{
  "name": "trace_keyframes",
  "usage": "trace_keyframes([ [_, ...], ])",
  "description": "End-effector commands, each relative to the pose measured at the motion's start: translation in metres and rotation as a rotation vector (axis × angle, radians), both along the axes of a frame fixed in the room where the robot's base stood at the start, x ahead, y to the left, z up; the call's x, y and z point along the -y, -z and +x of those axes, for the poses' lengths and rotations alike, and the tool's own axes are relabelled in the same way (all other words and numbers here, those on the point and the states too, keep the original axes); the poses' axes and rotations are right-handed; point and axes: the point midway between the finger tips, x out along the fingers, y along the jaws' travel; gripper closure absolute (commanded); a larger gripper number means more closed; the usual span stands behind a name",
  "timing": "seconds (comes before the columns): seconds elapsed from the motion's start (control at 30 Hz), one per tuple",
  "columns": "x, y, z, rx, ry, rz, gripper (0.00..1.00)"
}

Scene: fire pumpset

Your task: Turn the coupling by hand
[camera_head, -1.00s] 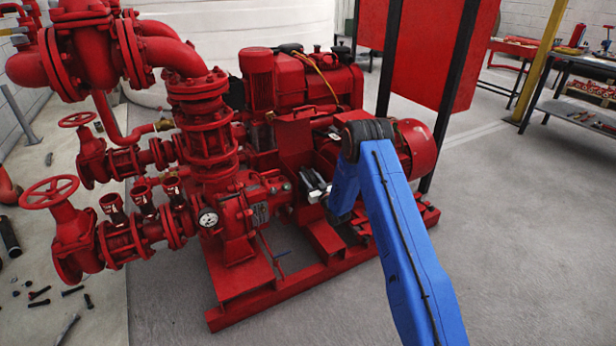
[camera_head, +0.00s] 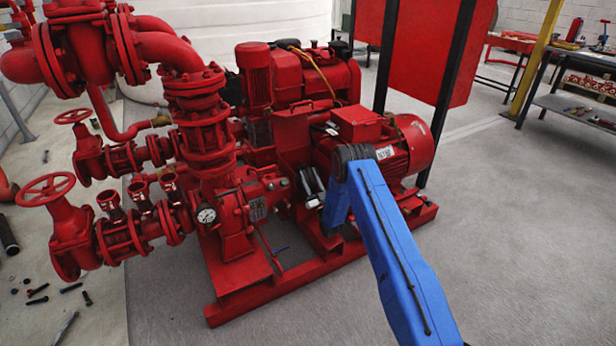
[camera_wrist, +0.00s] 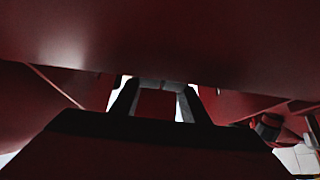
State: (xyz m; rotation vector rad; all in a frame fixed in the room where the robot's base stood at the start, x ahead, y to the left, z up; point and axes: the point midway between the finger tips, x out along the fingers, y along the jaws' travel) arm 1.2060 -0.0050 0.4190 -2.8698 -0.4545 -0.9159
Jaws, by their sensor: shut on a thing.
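The coupling sits between the red pump (camera_head: 240,215) and the red motor (camera_head: 370,140) on the skid. In the head view it is mostly hidden by my gripper (camera_head: 312,186) and a red guard, so its outline is unclear. My gripper is at the shaft gap, shut on what appears to be the coupling. In the wrist view my gripper (camera_wrist: 158,92) shows as two dark fingers pointing up. A thin grey strip shows between the fingertips, under a dark red surface. How far the coupling has rotated cannot be told.
The red base frame (camera_head: 290,285) runs beneath. A pressure gauge (camera_head: 206,215) and valves with a handwheel (camera_head: 45,190) are at left. A black post (camera_head: 455,80) with a red panel stands behind the motor. The floor (camera_head: 520,240) at right is clear.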

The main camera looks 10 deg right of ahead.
Motion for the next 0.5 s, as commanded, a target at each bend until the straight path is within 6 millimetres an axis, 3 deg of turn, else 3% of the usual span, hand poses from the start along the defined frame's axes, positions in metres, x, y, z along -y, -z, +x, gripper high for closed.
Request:
trace_keyframes([
  [0.5,0.0008,0.0037,-0.0028,0.06,-0.001,0.02,0.82],
])
